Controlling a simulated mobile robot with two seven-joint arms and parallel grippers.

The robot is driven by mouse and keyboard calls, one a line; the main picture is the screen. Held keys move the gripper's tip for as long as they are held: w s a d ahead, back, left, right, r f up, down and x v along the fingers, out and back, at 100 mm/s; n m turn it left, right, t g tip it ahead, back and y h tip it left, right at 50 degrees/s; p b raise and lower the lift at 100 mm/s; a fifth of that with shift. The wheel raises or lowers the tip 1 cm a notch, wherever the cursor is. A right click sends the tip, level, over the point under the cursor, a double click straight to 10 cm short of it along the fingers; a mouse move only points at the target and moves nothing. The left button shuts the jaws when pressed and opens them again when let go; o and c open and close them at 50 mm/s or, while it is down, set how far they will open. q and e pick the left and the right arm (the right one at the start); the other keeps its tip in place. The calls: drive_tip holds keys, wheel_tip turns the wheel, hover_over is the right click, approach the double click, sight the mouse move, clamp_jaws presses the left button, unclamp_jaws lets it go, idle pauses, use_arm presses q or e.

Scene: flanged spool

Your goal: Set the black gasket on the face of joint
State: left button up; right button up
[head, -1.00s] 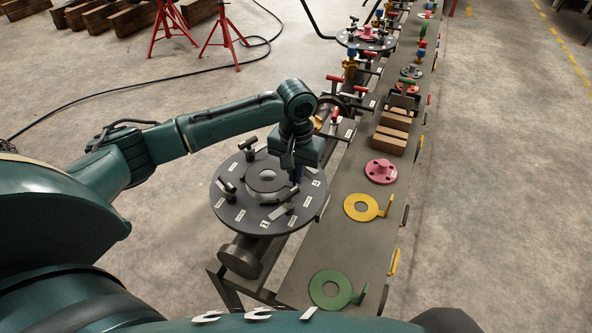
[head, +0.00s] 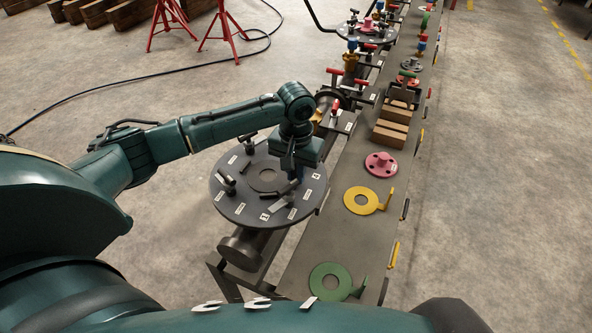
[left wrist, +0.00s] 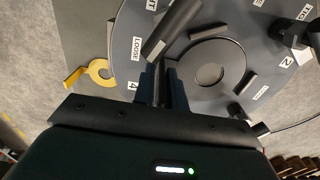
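The joint shows as a large dark round flange plate (head: 228,205) with white labels and several dark clamp pieces on it. At its centre is a flat dark ring around a plain grey round middle; it also shows in the left wrist view (left wrist: 238,62). I cannot clearly tell the black gasket from the dark face here. My left gripper (head: 293,178) is low over the right part of the plate, beside the central ring. In the left wrist view its two fingers (left wrist: 163,88) point down with a thin dark piece between them; whether they grip it is unclear. My right gripper is not in view.
A long grey bench (head: 325,240) runs along the right with a green ring (head: 318,283), a yellow ring (head: 353,199), a pink flanged piece (head: 381,160) and brown blocks (head: 390,138). Red stands (head: 228,35) and a black cable lie beyond on open floor.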

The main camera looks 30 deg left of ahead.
use_arm(q)
drive_tip(key=o, duration=0.4)
drive_tip(key=shift+c, duration=0.2)
wheel_tip(320, 180, up, 13)
drive_tip(key=shift+r+b, duration=0.1)
drive_tip(key=shift+b, duration=0.3)
